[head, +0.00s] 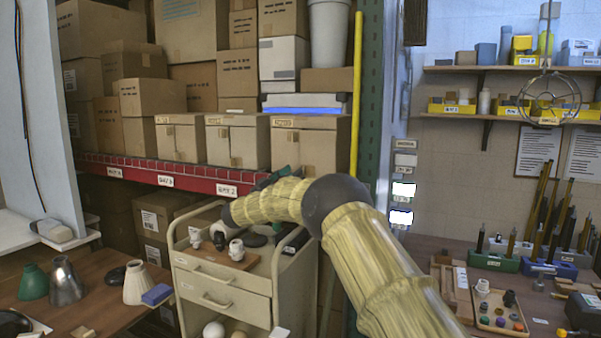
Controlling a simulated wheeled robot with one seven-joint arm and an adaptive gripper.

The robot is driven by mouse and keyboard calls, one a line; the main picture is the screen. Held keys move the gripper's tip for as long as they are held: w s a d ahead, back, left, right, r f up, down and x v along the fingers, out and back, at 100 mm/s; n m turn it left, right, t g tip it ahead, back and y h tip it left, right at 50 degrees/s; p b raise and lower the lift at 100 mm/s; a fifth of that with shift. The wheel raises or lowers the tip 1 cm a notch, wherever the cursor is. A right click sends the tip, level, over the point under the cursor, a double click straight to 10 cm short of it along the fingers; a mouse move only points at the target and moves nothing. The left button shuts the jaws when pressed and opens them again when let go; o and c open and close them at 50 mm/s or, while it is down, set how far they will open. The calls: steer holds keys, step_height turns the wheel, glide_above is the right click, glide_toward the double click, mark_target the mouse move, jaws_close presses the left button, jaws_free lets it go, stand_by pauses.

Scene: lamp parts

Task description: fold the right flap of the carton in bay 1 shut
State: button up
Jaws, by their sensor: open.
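Three brown cartons stand in a row on the red-edged shelf (140,176): a left one (180,143), a middle one (237,146) and a right one (318,152). Bay labels are on the shelf edge; the one nearest my arm (227,190) seems to read bay 2. No bay 1 label is readable, and my arm covers the edge further right, below the right carton. The flaps' state is too small to tell. My gripper (277,177) is a dark shape low in front of the right carton, mostly hidden behind my forearm; it is open, with nothing seen in it.
A beige drawer cart (222,290) with small parts on top stands below the shelf, close under my forearm. A yellow pole (357,90) and green rack upright (372,110) stand right of the cartons. More boxes and a blue-edged stack (305,104) sit above and behind.

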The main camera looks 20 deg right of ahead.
steer(key=v, duration=0.6)
steer(key=shift+a, duration=0.15)
steer(key=shift+f, duration=0.1)
